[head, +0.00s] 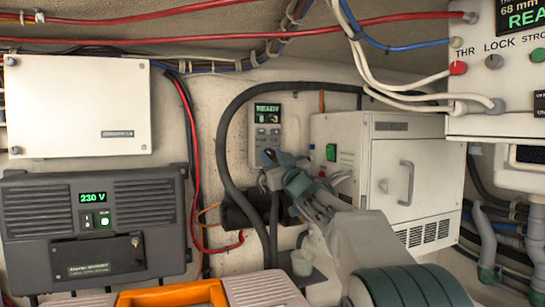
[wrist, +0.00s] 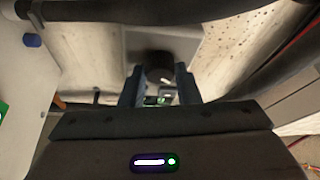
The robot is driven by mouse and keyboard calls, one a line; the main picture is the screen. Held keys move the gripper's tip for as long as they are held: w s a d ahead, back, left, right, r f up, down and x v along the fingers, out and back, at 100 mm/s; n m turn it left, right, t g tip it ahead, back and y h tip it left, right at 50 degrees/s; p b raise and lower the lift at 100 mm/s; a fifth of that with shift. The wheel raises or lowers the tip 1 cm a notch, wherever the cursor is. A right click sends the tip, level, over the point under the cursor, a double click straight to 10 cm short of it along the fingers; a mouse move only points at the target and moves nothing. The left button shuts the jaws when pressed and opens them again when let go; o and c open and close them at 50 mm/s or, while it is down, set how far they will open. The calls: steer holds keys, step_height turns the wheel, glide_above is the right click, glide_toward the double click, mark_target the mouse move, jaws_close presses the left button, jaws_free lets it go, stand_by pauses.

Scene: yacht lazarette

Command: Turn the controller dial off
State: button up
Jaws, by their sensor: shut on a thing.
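The controller (head: 266,115) is a small grey box on the back wall with a lit green display reading READY. My gripper (head: 270,157) reaches up to the lower part of its face. In the wrist view, my gripper (wrist: 159,84) has one finger on each side of a dark round dial (wrist: 159,66) and is shut on it. The grey controller panel (wrist: 143,42) shows behind the dial. In the head view my fingers cover the dial. Its pointer and markings cannot be made out, so its setting cannot be told.
A thick black hose (head: 224,133) arches around the controller. A white cabinet (head: 390,160) stands close on the right. A dark 230 V unit (head: 95,225) and a white box (head: 80,105) are on the left. A control box (head: 500,80) hangs upper right.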

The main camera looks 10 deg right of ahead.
steer(key=shift+d+n+g+y+p, duration=0.1)
steer(key=shift+n+g+y+p, duration=0.25)
steer(key=shift+n, duration=0.7)
steer(key=shift+n+g+y+p, duration=0.2)
steer(key=shift+n+y, duration=0.25)
steer(key=shift+n, duration=0.6)
steer(key=o, duration=1)
steer(key=b+v, duration=0.4)
steer(key=v, duration=0.9)
steer(key=shift+s+d+f+b, duration=0.1)
steer(key=shift+s+d+b, duration=0.1)
steer(key=shift+s+b, duration=0.15)
steer(key=shift+a, duration=0.1)
